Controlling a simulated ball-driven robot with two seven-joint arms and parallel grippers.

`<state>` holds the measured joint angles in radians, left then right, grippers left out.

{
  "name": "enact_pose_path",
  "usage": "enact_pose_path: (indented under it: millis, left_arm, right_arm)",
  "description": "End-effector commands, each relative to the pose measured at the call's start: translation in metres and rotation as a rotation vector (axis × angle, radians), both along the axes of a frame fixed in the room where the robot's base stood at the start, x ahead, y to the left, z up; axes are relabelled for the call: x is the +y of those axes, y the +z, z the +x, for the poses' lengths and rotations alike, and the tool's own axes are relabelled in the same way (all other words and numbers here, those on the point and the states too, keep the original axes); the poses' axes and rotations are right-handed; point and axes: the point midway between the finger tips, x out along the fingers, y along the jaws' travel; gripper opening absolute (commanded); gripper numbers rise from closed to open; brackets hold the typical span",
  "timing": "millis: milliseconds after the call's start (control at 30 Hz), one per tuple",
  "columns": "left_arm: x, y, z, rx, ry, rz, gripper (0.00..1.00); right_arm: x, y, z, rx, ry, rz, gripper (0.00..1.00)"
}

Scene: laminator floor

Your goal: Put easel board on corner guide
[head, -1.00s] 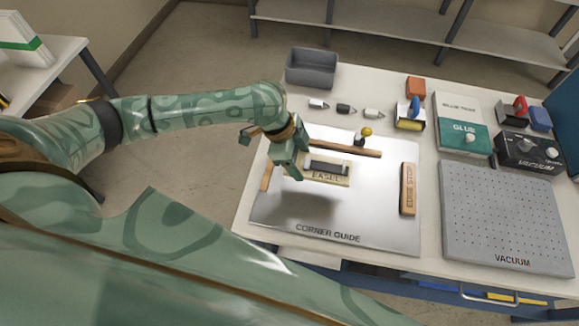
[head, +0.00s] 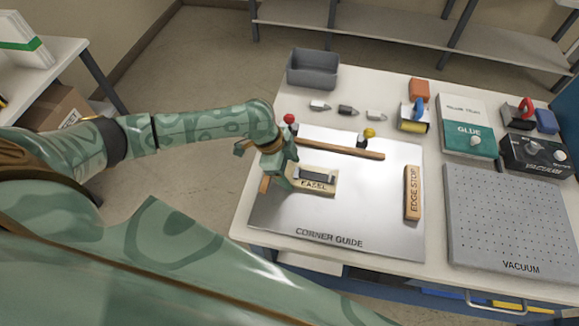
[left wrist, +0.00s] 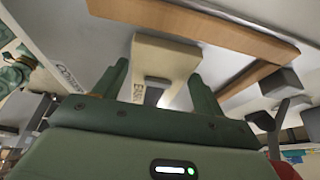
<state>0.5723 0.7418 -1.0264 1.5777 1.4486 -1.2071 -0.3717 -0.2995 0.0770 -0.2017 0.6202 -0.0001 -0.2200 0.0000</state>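The easel board (head: 328,188), a small cream block labelled EASEL with a dark grey grip on top, appears to lie flat on the corner guide (head: 350,215). The guide is a shiny metal plate with a long wooden strip (head: 345,149) at the back and a short one (head: 264,184) at the left. My left gripper (head: 293,175) is at the board's left end. In the left wrist view, its fingers (left wrist: 158,80) stand apart with the board (left wrist: 165,57) ahead of and between them, gaps showing beside the grip (left wrist: 153,96). My right gripper is out of view.
A wooden edge stop (head: 412,192) stands at the plate's right. A red knob (head: 290,119) and yellow knob (head: 369,133) are by the back strip. A perforated vacuum plate (head: 505,220) lies right, a grey bin (head: 313,68) behind. The plate's front is bare.

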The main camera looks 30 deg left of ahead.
Motion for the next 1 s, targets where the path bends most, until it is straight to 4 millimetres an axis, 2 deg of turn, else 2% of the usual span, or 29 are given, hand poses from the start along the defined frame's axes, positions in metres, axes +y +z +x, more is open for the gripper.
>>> enact_pose_path:
  millis: [300,400,467,800,1000]
  left_arm:
    - [0.0,0.001,0.0,0.0,0.0,0.0,0.85]
    - [0.001,0.008,0.0,-0.001,-0.001,0.0,0.85]
    - [0.005,0.016,-0.001,-0.002,0.0,0.001,0.85]
    - [0.034,0.088,-0.008,-0.003,0.0,0.002,0.85]
    - [0.043,0.111,-0.011,-0.001,-0.001,0.0,0.85]
  right_arm:
    - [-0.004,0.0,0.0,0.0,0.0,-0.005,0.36]
    - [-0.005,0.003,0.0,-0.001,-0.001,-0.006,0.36]
    - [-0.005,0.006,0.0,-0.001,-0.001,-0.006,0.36]
    - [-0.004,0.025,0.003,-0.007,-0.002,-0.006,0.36]
    - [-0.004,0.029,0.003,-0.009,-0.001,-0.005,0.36]
